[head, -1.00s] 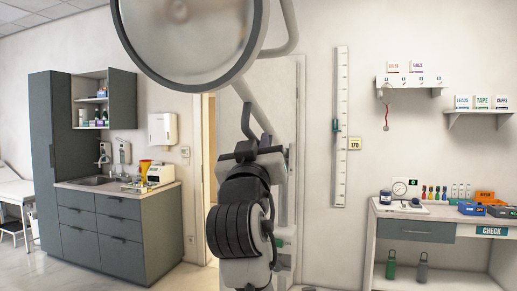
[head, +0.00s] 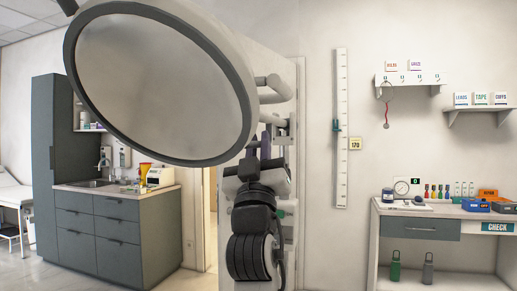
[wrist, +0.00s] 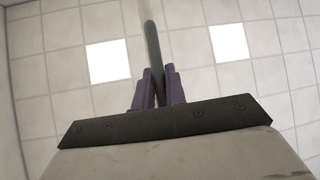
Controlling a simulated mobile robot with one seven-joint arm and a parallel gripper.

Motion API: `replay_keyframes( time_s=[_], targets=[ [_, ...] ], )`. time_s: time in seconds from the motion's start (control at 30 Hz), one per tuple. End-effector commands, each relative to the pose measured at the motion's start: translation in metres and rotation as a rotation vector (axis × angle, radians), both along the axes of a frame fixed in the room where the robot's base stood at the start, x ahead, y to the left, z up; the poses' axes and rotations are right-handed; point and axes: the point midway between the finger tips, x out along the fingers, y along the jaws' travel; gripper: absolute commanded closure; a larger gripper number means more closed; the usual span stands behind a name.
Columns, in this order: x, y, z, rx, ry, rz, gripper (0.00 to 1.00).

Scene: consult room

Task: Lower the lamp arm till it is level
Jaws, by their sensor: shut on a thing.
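The lamp's large round head (head: 160,85) hangs tilted in the upper left of the head view, close to me. Pale tubes of the lamp arm (head: 271,81) come out behind its right side, and look near level where they show. Much of the arm is hidden behind the lamp head. My gripper (wrist: 158,90) has purple fingers, shut on a slim grey-green bar (wrist: 152,45) of the lamp. The bar runs up between the fingers in the wrist view. In the head view my gripper is just below the lamp's lower right rim, partly covered.
A grey sink cabinet (head: 118,232) stands at the left, with a couch (head: 14,195) beyond it. A desk (head: 440,212) with small items is at the right. A height scale (head: 341,130) and shelves (head: 408,87) are on the wall. Floor between cabinet and desk is partly hidden by my arm.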

Motion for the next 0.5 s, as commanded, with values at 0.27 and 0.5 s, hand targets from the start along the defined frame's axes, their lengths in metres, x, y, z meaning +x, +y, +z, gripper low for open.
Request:
replay_keyframes(
  time_s=[0.27,0.5],
  targets=[
    [0.0012,0.0003,-0.0042,-0.002,0.004,-0.001,1.0],
    [0.0008,0.0002,-0.0033,-0.002,0.001,-0.001,0.66]
  ],
)
